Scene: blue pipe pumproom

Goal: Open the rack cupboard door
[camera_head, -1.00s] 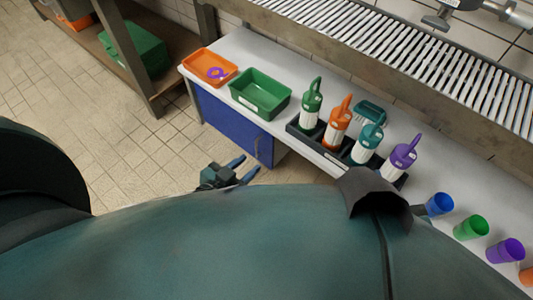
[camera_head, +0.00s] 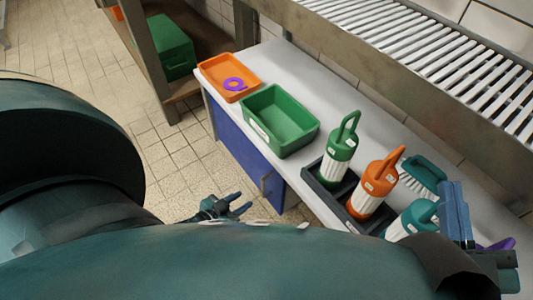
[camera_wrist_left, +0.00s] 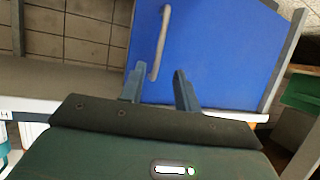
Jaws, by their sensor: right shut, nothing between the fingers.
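The rack cupboard's blue door (camera_head: 238,148) is shut below the white counter. It fills much of the left wrist view (camera_wrist_left: 215,55). Its pale upright bar handle (camera_wrist_left: 162,42) is near one edge of the door and shows small in the head view (camera_head: 265,184). My left gripper (camera_head: 245,201) is open and empty, a little in front of the door's handle side. In the left wrist view its two fingers (camera_wrist_left: 159,73) are spread, with the lower handle end near the gap; contact cannot be told. My right gripper (camera_head: 455,208) is shut and empty above the counter at the right.
A slatted metal rack (camera_head: 420,45) hangs above. A wooden shelf (camera_head: 155,65) is at left; tiled floor (camera_head: 180,150) is clear before the door.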

